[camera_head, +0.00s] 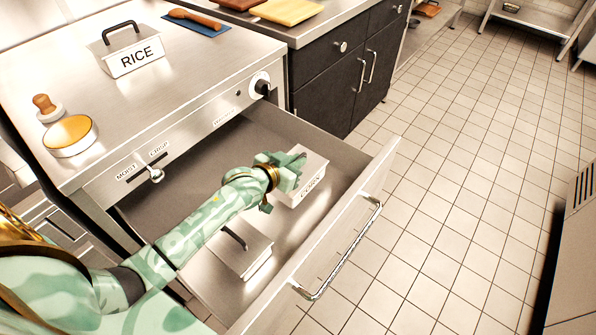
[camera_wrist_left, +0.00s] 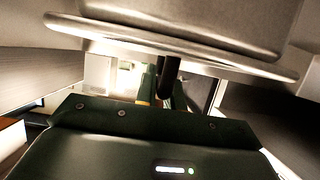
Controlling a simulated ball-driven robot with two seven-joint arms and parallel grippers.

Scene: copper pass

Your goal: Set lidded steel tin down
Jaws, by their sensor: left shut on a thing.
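A lidded steel tin (camera_head: 309,185) with a dark label, too small to read surely, is inside the open drawer (camera_head: 345,235), near its far end. My left gripper (camera_head: 287,172) reaches down over it and is shut on its handle, which the hand mostly hides in the head view. In the left wrist view the dark handle (camera_wrist_left: 168,78) shows between the fingers, with the tin's pale metal lid (camera_wrist_left: 190,35) close by. I cannot tell whether the tin's bottom touches the drawer floor. My right gripper is not in view.
A second lidded tin (camera_head: 240,250) with a black handle stands in the drawer's nearer part, under my left forearm. The tiled floor beyond the drawer handle (camera_head: 345,255) is clear.

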